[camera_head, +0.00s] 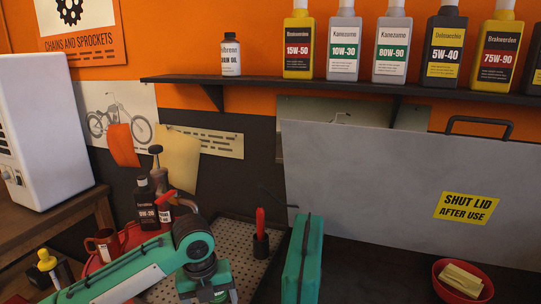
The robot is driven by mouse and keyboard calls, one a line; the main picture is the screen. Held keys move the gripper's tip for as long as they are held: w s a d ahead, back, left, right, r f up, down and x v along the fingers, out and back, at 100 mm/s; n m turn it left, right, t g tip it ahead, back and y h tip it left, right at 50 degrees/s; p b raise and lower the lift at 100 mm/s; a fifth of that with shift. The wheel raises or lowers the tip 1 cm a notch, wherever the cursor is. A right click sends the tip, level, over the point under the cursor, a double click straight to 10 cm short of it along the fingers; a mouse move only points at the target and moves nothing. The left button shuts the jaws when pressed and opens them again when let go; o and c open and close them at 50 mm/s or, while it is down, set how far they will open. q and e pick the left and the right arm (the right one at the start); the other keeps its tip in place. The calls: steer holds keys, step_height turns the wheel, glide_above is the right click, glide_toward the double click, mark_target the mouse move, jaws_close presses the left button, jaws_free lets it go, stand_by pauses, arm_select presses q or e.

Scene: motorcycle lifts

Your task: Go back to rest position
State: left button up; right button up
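My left arm (125,275), green and pale grey, comes in from the lower left and bends down at a green joint. My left gripper (207,290) is at the bottom edge, over the perforated tray's left part. Its fingertips are cut off by the frame, so I cannot tell whether it is open or shut, or whether it holds anything.
A perforated tray (229,234) holds a red-handled tool (261,238) in a dark cup. A grey lid (385,180) stands raised behind. A red bowl (463,280) is at right; bottles (299,45) line the shelf.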

arm_select(q)
steer(key=s+d+f+n+t+h, duration=0.1)
steer(key=s+d+f+n+h, duration=0.1)
steer(key=s+f+n, duration=0.45)
steer(key=s+d+f+n+t+h, duration=0.1)
steer(key=s+d+f+n, duration=0.2)
steer(key=s+f+n, duration=0.4)
steer(key=s+a+f+n+t+y, duration=0.1)
steer(key=s+a+f+n+y, duration=0.1)
steer(key=s+a+n, duration=0.6)
steer(key=s+a+f+n+y, duration=0.25)
steer(key=s+a+n, duration=0.4)
steer(key=n, duration=0.35)
step_height(320, 180, down, 32)
steer(key=g, duration=0.1)
steer(key=s+a+f, duration=0.2)
steer(key=s+f, duration=0.7)
steer(key=s+a+f+g, duration=0.1)
steer(key=s+f, duration=0.9)
steer(key=shift+a+f+m, duration=0.2)
steer(key=shift+a+m, duration=0.15)
